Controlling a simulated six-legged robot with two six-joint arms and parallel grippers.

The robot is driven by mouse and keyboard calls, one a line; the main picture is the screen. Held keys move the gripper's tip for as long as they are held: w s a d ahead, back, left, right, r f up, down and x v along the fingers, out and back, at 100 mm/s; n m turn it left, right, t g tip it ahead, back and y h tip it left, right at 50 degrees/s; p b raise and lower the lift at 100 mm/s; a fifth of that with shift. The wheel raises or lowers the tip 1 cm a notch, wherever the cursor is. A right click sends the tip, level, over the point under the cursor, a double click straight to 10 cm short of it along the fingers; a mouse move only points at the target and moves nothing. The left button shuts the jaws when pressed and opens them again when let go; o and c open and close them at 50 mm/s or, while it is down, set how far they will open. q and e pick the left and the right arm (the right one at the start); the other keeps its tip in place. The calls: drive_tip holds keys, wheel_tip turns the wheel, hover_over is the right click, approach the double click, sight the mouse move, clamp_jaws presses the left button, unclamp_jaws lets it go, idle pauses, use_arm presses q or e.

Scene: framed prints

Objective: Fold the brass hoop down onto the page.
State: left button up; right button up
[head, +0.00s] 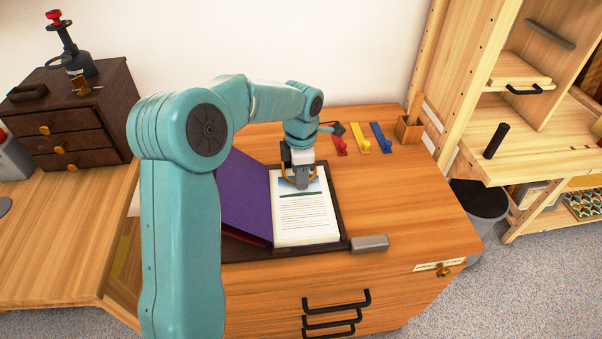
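A white printed page (306,222) lies in an open purple binder (246,193) on the wooden desk. The purple cover stands tilted up at the left of the page. A thin golden piece, seemingly the brass hoop (285,173), shows at the left of my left gripper near the top of the page. Most of the hoop is hidden behind the gripper. My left gripper (302,184) points down over the upper part of the page, at the hoop. I cannot tell whether its fingers are open or shut, or touch the hoop. My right gripper is out of view.
A grey block (369,244) lies at the binder's lower right. Red (340,145), yellow (361,139) and blue (381,137) items and a small wooden box (409,129) stand at the back. The desk's right side is clear.

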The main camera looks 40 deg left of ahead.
use_arm(q)
clamp_jaws()
idle(1.4)
